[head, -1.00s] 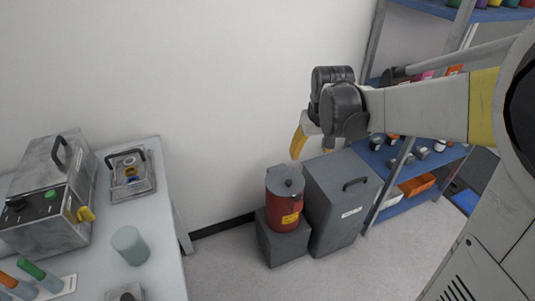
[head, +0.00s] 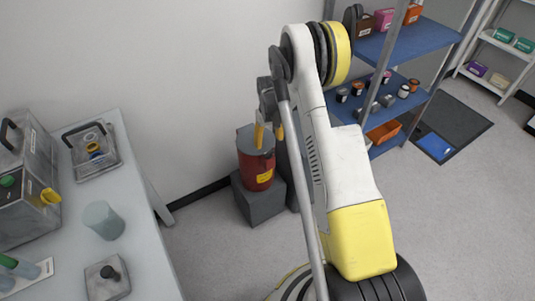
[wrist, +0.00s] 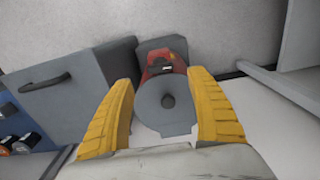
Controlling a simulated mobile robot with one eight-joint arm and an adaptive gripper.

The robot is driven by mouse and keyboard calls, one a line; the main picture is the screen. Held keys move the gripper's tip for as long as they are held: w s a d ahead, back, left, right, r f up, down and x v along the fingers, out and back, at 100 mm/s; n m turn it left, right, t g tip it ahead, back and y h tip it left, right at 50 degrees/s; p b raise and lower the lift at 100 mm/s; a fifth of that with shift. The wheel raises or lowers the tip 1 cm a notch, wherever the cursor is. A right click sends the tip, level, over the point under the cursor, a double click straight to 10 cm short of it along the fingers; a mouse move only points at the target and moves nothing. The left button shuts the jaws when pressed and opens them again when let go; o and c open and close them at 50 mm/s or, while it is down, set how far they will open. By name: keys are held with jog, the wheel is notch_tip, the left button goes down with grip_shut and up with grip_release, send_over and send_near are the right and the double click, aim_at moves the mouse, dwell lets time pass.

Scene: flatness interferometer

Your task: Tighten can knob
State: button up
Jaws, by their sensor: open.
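The red can (head: 258,172) stands upright on a grey block by the wall, left of my arm in the head view. In the wrist view its red side (wrist: 160,70) shows behind its round grey lid. In the wrist view my gripper (wrist: 164,135) is open, one finger on each side of the lid.
The grey block (head: 262,205) bears the can. A grey cabinet (wrist: 75,85) with a handle stands close beside it. A workbench (head: 138,240) with instruments is at the left. Blue shelving (head: 400,45) stands at the right. The floor between is partly clear.

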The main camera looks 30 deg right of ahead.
aim_at(269, 152)
notch_tip(269, 152, down, 7)
jog(key=shift+f+b, duration=0.1)
jog(key=shift+b, duration=1.1)
jog(key=shift+c, duration=0.2)
jog(key=c, duration=1.2)
